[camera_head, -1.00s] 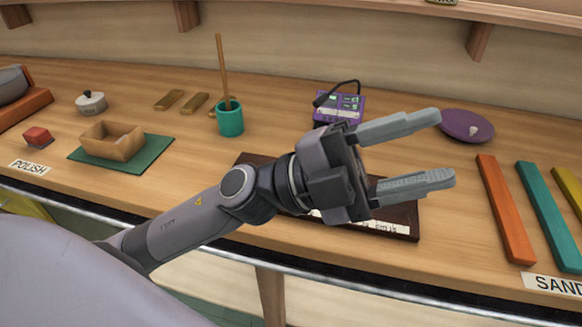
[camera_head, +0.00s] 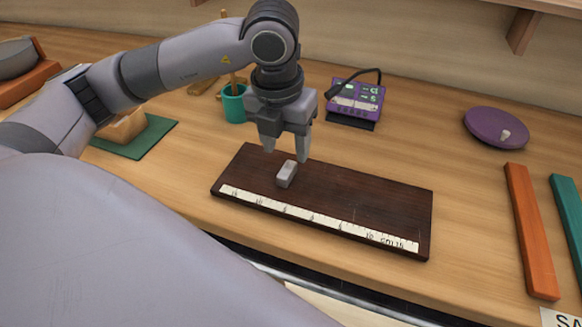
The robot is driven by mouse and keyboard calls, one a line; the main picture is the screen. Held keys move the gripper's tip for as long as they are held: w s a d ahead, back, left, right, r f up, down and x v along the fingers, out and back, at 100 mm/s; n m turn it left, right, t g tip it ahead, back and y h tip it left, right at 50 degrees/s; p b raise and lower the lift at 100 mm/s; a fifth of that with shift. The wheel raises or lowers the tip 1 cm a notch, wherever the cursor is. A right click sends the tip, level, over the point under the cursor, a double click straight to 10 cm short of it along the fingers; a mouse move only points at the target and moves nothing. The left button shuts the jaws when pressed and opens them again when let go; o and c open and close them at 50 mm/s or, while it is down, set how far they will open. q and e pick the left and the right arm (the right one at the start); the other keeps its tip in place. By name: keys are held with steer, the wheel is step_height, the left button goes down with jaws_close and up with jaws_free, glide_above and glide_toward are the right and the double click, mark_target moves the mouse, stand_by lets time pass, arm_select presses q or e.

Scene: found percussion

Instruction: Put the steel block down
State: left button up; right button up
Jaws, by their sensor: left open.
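The steel block (camera_head: 287,174), a small light grey block, rests on the dark wooden board (camera_head: 370,205), left of its middle. The board has a white ruler strip along its front edge. My left gripper (camera_head: 286,156) points down at the block with its two fingers apart. The fingertips are just above and behind the block in the picture, and the block's body shows clear of them. Whether a fingertip touches it I cannot tell. My right gripper is not in view.
A purple meter (camera_head: 357,100) with a black cable stands behind the board. A teal cup (camera_head: 233,103) is behind my left gripper. A purple disc (camera_head: 496,127) lies at the back right. Orange (camera_head: 531,230) and teal (camera_head: 570,220) bars lie at the right. Bare bench lies between board and bars.

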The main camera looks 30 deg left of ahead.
mark_target(287, 169)
arm_select(q)
steer(key=shift+a+f, duration=0.2)
steer(key=shift+f, duration=0.15)
steer(key=f, duration=0.4)
steer(key=w+f+p, duration=0.1)
steer(key=f, duration=0.1)
steer(key=shift+a, duration=0.2)
steer(key=shift+c, duration=0.3)
steer(key=shift+w, duration=0.1)
jaws_close()
